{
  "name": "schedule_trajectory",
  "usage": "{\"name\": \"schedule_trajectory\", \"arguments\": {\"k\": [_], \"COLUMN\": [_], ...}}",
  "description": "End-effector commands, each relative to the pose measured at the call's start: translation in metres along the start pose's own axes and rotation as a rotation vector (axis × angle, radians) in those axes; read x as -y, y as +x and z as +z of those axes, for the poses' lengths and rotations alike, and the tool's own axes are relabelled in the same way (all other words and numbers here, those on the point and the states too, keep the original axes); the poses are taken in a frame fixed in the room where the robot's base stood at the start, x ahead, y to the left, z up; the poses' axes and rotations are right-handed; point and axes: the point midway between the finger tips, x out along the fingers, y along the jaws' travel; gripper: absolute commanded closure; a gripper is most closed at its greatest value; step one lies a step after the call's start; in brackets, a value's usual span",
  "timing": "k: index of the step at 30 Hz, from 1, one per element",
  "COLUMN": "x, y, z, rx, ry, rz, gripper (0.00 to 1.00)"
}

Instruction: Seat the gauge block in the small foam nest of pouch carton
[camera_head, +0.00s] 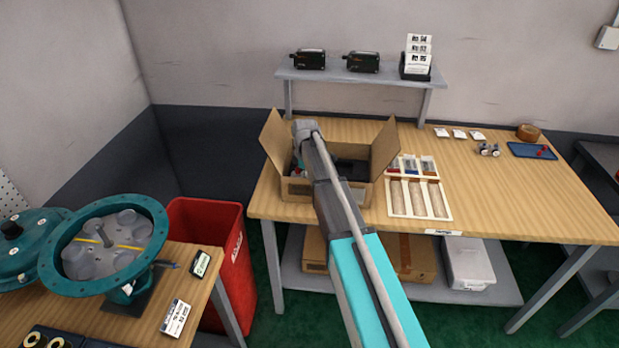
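The pouch carton is most likely the open cardboard carton (298,190) near the left end of the wooden bench, with its side flaps spread. Dark material, perhaps foam, shows inside its right part. My arm reaches over the carton's front wall and covers much of its inside. My gripper (299,161) appears to point down into the carton's left part, with its fingertips hidden. I cannot make out the gauge block or the small foam nest, nor whether my gripper holds anything.
A compartmented wooden tray (447,212) stands just right of the carton. A raised shelf (380,76) with two black devices is behind it. A blue tray (531,150) and tape roll (528,132) lie far right. A red bin (212,240) and teal valve housing (75,285) stand left.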

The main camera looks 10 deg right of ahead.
Motion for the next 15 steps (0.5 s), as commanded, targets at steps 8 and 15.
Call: {"name": "schedule_trajectory", "arguments": {"k": [8,15], "x": [0.0,-0.0001], "y": [0.005,0.0076], "z": [0.0002,0.0004], "rx": [0.0,0.0], "ry": [0.0,0.001], "rz": [0.0,0.0], "gripper": [1.0,0.46]}}
